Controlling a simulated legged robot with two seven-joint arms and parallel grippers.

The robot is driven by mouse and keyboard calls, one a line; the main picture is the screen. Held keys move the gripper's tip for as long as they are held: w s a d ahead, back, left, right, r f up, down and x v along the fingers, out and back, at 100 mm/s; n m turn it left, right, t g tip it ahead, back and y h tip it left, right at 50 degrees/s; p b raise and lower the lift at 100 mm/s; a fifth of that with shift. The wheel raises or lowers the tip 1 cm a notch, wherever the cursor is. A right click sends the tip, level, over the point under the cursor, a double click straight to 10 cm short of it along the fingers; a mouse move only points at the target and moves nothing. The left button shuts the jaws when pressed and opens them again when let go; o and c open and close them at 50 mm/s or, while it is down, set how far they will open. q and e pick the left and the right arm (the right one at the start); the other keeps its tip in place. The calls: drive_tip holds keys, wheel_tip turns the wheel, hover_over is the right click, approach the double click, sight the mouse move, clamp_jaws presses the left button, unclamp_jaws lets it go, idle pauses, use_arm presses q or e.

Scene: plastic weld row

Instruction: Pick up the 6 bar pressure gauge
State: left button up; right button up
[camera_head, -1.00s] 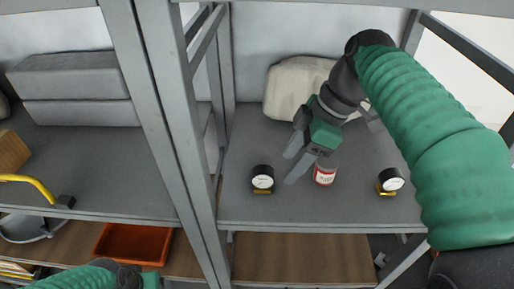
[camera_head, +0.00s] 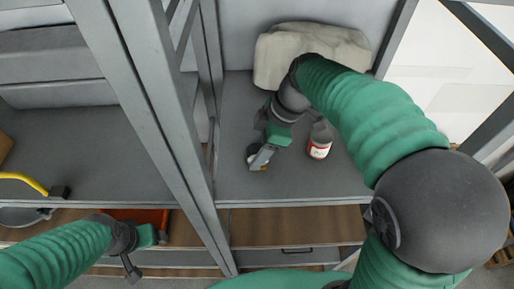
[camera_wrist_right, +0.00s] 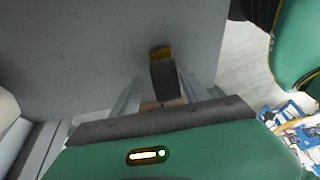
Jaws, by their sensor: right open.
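A pressure gauge with a black body and brass base (camera_head: 254,152) stands on the grey shelf, partly covered by my right gripper. In the right wrist view the gauge (camera_wrist_right: 163,78) shows between the two fingers, with space on both sides. My right gripper (camera_head: 262,158) is open at the gauge; I cannot tell whether a finger touches it. Its dial is too hidden to read, so I cannot tell its pressure range. The second gauge is out of sight now. My left gripper (camera_head: 135,266) is at the lower left, away from the gauges; its jaw opening is unclear.
A grey bottle with a red and white label (camera_head: 319,149) stands close to the right of my right gripper. A pale bulky sack (camera_head: 310,52) lies at the back of the shelf (camera_head: 300,185). Grey rack posts (camera_head: 165,130) stand to the left.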

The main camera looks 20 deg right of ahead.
drive_tip(key=shift+s+a, duration=0.2)
drive_tip(key=shift+s, duration=0.15)
drive_tip(key=shift+s+r, duration=0.15)
drive_tip(key=shift+s, duration=0.15)
drive_tip(key=c, duration=0.4)
drive_tip(key=shift+w+d, duration=0.15)
drive_tip(key=shift+w, duration=0.05)
clamp_jaws()
